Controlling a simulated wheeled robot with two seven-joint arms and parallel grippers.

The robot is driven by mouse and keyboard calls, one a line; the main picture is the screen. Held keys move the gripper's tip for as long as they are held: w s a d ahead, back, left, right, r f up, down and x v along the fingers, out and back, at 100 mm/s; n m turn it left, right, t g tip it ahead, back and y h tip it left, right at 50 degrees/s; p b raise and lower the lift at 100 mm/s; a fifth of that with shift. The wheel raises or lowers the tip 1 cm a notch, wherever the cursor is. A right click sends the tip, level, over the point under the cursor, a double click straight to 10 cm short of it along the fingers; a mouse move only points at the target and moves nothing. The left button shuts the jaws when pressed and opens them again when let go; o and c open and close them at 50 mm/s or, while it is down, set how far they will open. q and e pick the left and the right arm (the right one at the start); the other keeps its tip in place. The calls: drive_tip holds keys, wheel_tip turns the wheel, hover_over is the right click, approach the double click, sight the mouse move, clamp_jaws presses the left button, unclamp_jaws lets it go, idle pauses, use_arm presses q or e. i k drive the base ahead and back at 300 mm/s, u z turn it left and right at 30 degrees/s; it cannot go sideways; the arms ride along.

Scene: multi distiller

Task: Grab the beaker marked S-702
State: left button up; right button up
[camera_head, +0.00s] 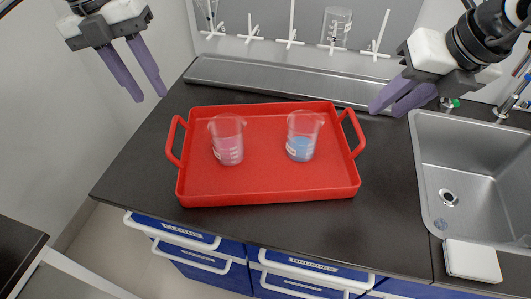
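A red tray (270,186) on the dark counter holds two clear glass beakers, both upright. The left beaker (228,148) has pink contents and a small white label. The right beaker (302,146) has blue contents and a white label on its left side. The label text is too small to read, so I cannot tell which is S-702. My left gripper (148,97) is open and empty, up and left of the tray. My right gripper (386,111) is open and empty, just right of the tray's right handle. Neither gripper touches a beaker.
A sink (447,194) lies right of the tray. A white drying rack (291,40) on the back wall holds a hung glass beaker (336,27). A raised grey ledge (270,79) runs behind the tray. Blue drawers (188,240) are below the counter front.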

sight(227, 131)
drive_tip(key=k, duration=1)
